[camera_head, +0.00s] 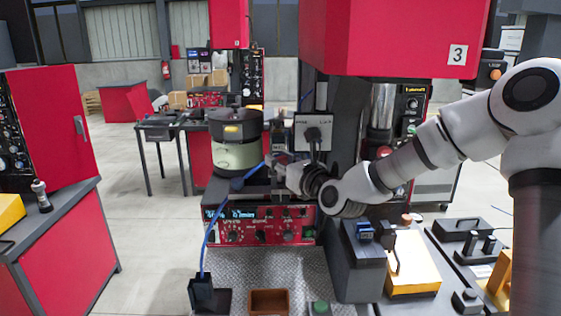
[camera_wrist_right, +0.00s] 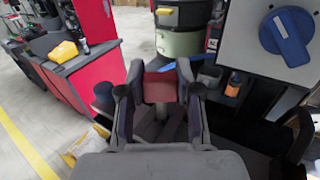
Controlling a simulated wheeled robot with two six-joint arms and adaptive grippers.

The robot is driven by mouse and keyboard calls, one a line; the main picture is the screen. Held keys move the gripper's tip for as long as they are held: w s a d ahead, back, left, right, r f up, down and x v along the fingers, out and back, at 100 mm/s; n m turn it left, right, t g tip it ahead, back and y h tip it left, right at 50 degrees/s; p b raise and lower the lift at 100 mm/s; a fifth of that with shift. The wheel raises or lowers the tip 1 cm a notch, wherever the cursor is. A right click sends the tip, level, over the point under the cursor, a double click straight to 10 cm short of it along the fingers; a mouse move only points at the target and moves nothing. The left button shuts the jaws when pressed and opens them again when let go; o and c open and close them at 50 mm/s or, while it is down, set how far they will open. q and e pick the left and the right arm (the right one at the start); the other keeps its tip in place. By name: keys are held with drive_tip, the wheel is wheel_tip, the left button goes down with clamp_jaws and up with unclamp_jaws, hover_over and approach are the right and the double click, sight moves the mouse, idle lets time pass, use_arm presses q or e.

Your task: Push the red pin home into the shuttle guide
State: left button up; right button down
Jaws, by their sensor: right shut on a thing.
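My right gripper (camera_head: 284,172) reaches in from the right, in front of the feeder's column, beside the bowl. In the right wrist view, its fingers (camera_wrist_right: 160,84) are closed on the sides of a red block-like piece (camera_wrist_right: 161,88), which looks like the red pin, with a grey stem below it. In the head view, the fingers and the pin are too small and dark to make out. I cannot pick out the shuttle guide with certainty, nor tell whether the pin touches it. My left gripper is not in view.
The bowl feeder (camera_head: 238,153) stands just left of my right gripper. A white panel with a knob (camera_head: 313,133) is behind it. A red control box (camera_head: 262,225) lies below. A brown tray (camera_head: 268,302) and a yellow box (camera_head: 412,265) are at the front.

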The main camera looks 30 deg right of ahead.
drive_tip(key=shift+f+b, duration=1.6)
drive_tip(key=shift+b, duration=1.15)
idle(5.2)
